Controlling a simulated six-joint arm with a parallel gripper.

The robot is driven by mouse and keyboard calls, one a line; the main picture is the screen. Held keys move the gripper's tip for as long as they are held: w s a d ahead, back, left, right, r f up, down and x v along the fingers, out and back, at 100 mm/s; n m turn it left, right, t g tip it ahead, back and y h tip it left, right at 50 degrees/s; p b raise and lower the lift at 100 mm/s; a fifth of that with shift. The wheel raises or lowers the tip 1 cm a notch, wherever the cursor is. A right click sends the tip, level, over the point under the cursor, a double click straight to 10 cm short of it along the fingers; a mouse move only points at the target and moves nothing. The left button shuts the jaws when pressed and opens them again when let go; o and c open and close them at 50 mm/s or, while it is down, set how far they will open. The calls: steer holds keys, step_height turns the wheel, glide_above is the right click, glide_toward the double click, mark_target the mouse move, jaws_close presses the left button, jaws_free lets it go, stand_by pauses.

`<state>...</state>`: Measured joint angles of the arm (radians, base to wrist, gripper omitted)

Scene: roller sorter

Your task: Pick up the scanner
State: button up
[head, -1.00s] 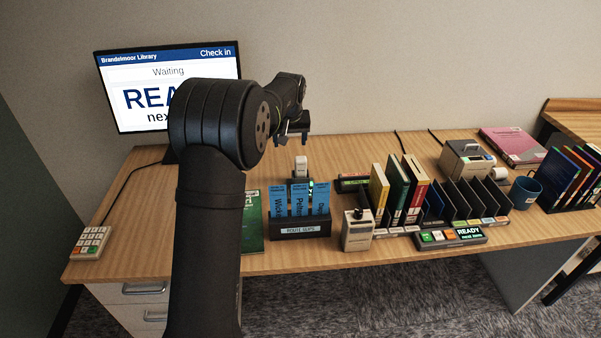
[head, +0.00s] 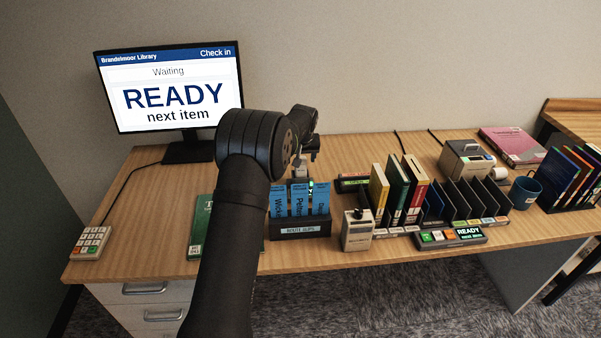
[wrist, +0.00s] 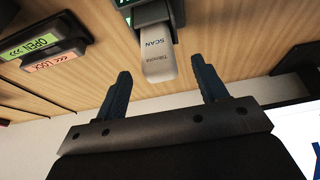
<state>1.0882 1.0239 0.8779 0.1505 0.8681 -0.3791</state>
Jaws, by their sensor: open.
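In the head view the scanner (head: 298,173) stands behind the blue slips and is partly hidden by my gripper (head: 306,155). In the wrist view my gripper (wrist: 160,74) is open, with one finger on each side of the scanner's near end. The fingers look apart from it; contact cannot be told.
The slip holder (head: 300,229) stands in front of the scanner. A green book (head: 200,225) lies to the left. OPEN and LOCK labels (wrist: 45,48) sit beside the cradle. A grey box with a black knob (head: 357,232) and sorter slots (head: 470,200) are to the right.

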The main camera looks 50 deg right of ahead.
mark_target(301, 172)
steer(key=shift+d+x, duration=0.2)
steer(key=shift+x, duration=2.35)
steer(key=c, duration=1.1)
